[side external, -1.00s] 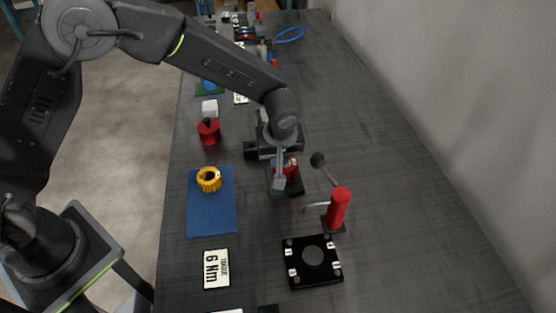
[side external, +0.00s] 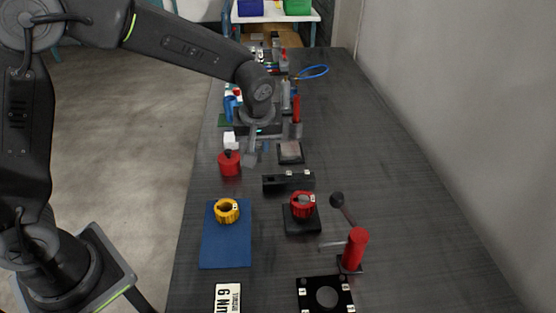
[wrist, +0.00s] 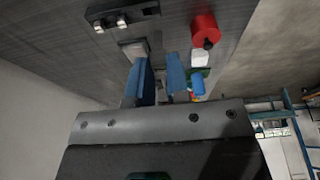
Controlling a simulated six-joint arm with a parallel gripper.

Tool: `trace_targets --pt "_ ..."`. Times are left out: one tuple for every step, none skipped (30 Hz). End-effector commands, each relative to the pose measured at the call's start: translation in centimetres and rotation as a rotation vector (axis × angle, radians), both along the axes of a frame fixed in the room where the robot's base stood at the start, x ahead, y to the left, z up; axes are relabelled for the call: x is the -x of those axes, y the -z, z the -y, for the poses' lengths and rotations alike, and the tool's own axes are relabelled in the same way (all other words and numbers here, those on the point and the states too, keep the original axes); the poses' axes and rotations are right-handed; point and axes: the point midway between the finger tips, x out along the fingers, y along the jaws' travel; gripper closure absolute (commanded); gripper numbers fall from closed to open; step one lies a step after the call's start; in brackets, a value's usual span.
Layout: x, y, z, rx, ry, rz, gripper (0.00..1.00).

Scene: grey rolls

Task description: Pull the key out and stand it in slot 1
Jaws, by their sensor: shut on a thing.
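My gripper (side external: 254,154) hangs over the table between the red cylinder and a grey block on a black base. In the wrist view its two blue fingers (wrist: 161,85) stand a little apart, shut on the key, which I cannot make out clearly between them. A black block with two small white labels (side external: 288,181), looking like the slot holder, lies nearer the side camera; it also shows at the top of the wrist view (wrist: 122,14). The slot numbers are too small to read. A red ring-shaped part (side external: 302,205) sits on a black base, clear of my gripper.
A red cylinder (side external: 229,163) and a white cube (side external: 229,140) stand left of my gripper. The grey block (side external: 290,151) is to its right. A yellow ring (side external: 227,210) lies on a blue mat (side external: 225,250). A red post with a lever (side external: 355,248) stands at front right. The right side is clear.

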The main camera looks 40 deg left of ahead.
Motion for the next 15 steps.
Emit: trace_targets --pt "0.07 -0.35 -0.61 0.001 -0.004 0.001 1.0" --pt "0.12 -0.5 -0.82 0.0 -0.002 0.0 1.0" --pt "0.16 -0.64 -1.05 0.0 -0.002 0.0 1.0" --pt "0.2 -0.72 -1.2 0.001 -0.002 0.0 1.0" --pt "0.21 -0.78 -1.33 0.001 -0.002 0.0 1.0" --pt "0.22 -0.84 -1.45 0.001 -0.002 0.0 1.0" --pt "0.23 -0.87 -1.51 0.001 -0.001 -0.001 1.0" --pt "0.24 -0.9 -1.53 0.001 -0.001 -0.001 1.0" --pt "0.25 -0.9 -1.55 0.001 0.0 -0.001 1.0" --pt "0.25 -0.91 -1.55 0.001 0.0 -0.001 1.0" --pt "0.24 -0.91 -1.54 0.001 0.0 -0.001 1.0" --pt "0.24 -0.9 -1.53 0.001 0.0 -0.001 1.0" --pt "0.24 -0.9 -1.53 0.001 0.0 -0.001 1.0" --pt "0.24 -0.9 -1.53 0.001 0.0 -0.001 1.0" --pt "0.23 -0.9 -1.52 0.001 0.0 -0.001 1.0"
